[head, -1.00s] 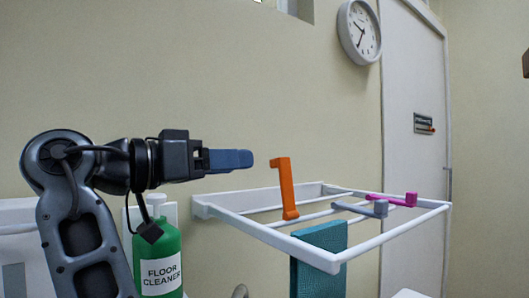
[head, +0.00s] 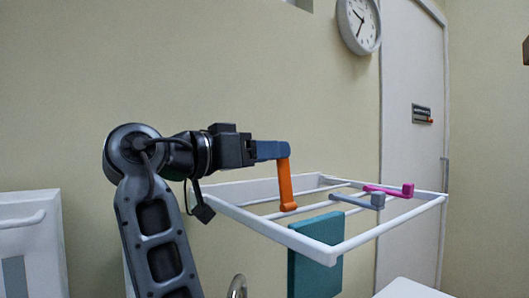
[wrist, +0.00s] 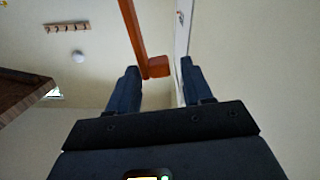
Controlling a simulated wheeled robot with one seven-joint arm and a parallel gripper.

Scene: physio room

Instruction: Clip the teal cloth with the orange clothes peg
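The teal cloth (head: 315,272) hangs at the rack's front, to the right of and below the peg. My gripper (head: 283,150) is level at the peg's top. In the wrist view, my gripper's fingers (wrist: 159,68) are apart, and the orange peg (wrist: 158,68) shows between the tips, nearer the left finger. A gap shows on the right, so the fingers are not closed on it.
The white drying rack (head: 383,236) juts from the wall. A grey peg (head: 360,201) and a magenta peg (head: 388,190) sit on its rods, right of the orange one. A clock (head: 358,26) hangs above, clear of the rack. A white cabinet (head: 30,240) is at the left.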

